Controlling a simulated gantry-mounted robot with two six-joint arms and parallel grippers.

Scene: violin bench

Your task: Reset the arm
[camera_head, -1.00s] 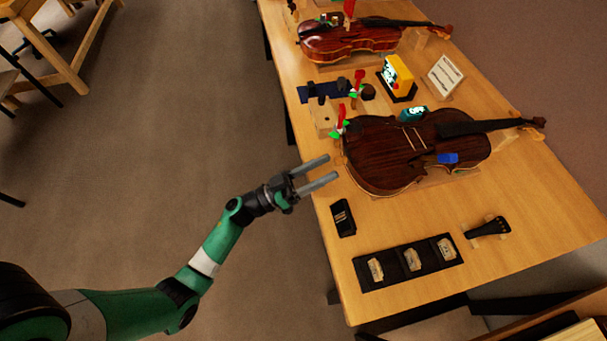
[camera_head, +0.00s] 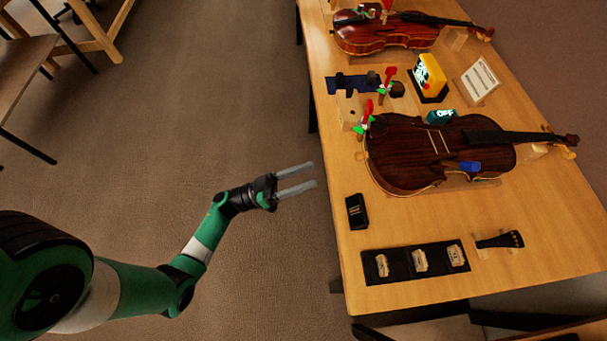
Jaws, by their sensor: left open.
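My left gripper (camera_head: 313,175) is open and empty. It hangs over the floor, just left of the bench's left edge, with its fingers pointing right toward the bench. It touches nothing that I can see. My left arm reaches in from the lower left. My right gripper does not show in the view.
The wooden bench (camera_head: 560,235) holds a dark violin (camera_head: 405,160), a redder violin (camera_head: 385,36) behind it, a black tray (camera_head: 416,278), a small black box (camera_head: 356,211), a tailpiece (camera_head: 499,240) and a yellow box (camera_head: 430,75).

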